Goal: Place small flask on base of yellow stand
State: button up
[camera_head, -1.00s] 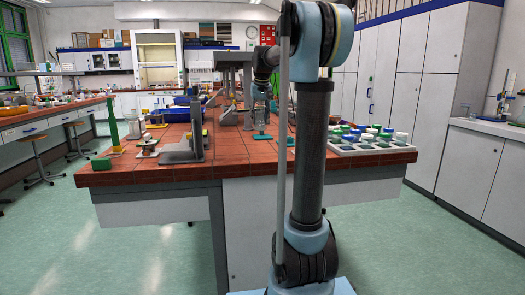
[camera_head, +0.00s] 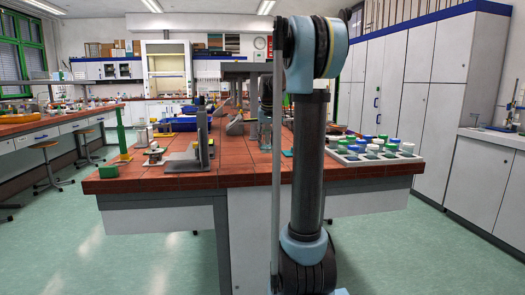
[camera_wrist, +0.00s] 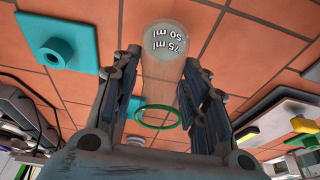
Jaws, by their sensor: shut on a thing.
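My gripper (camera_wrist: 165,100) is shut on the small flask (camera_wrist: 170,75), a clear vessel with 50 ml and 75 ml marks and a green ring at its near end. The fingers flank it left and right in the wrist view, with orange tiles beyond. In the head view my gripper (camera_head: 265,130) is small and partly hidden behind my arm, over the middle of the bench. Another yellow piece (camera_head: 163,133) is farther back. I cannot tell which is the yellow stand.
A grey stand (camera_head: 195,158) is near the bench's front edge, left of my arm. A white rack (camera_head: 352,158) of several coloured-lid jars is at the right. A teal piece (camera_wrist: 60,42) lies left of the flask. Bare tiles (camera_head: 240,170) show at the front middle.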

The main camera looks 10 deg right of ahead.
aim_at(267, 132)
jog(key=shift+f, duration=1.9)
jog(key=o, duration=1.1)
jog(key=shift+r, duration=0.1)
jog(key=v, duration=1.2)
jog(key=shift+s, duration=0.1)
